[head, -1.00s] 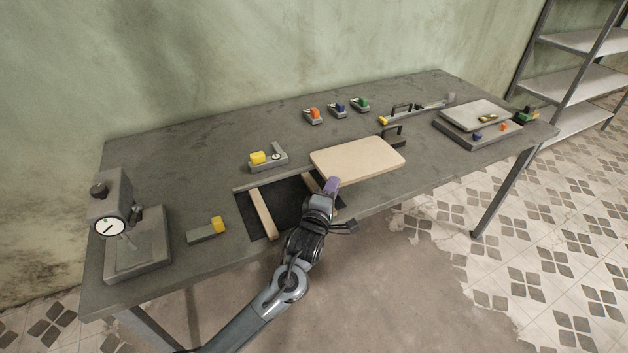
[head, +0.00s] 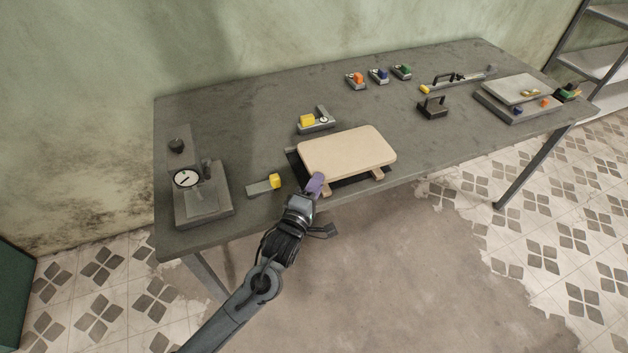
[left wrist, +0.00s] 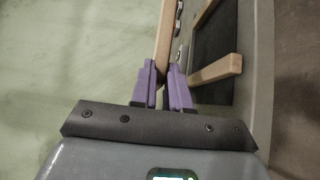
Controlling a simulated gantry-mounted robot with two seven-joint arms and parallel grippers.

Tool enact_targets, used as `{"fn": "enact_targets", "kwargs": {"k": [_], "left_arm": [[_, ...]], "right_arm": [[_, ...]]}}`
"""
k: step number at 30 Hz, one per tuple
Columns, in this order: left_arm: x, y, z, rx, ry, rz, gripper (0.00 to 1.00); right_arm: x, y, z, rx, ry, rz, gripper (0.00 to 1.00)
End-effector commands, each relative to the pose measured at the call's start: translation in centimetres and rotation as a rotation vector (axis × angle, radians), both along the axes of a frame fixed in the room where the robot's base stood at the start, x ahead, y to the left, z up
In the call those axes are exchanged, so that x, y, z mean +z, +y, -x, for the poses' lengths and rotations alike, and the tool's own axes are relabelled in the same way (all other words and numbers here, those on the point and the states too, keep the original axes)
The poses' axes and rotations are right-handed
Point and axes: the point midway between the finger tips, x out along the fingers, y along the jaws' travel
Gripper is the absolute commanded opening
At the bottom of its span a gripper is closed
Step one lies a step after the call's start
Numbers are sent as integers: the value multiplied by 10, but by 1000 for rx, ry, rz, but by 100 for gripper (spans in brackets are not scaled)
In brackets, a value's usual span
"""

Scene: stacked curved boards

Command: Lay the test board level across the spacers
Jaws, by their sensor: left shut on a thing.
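The test board, a pale beige slab with rounded corners (head: 347,152), is over the black mat (head: 352,183) near the table's front edge. Two wooden spacers show their near ends under it, the left spacer (head: 326,191) and the right spacer (head: 378,174); the board hides the rest. My left gripper (head: 315,184) is shut on the board's near left edge. In the left wrist view, its purple fingers (left wrist: 163,82) pinch the board's edge (left wrist: 164,38), with a spacer (left wrist: 217,71) to the right. I cannot tell whether the board touches the spacers. My right gripper is not in view.
A dial gauge stand (head: 203,197) and a grey block with a yellow end (head: 264,186) are to the left. A yellow-topped tool (head: 315,121) sits behind the board. A dark handled block (head: 433,107) and a stacked plate (head: 518,89) are to the right.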

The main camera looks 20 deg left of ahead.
Motion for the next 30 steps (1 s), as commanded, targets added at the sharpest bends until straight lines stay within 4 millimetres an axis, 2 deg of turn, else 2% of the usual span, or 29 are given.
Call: {"fn": "enact_targets", "kwargs": {"k": [11, 30], "left_arm": [[3, 1, 0, 4, -1, 3, 0], [-55, 0, 0, 2, -2, 1, 0]], "right_arm": [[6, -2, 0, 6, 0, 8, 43], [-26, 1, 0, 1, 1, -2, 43]]}}
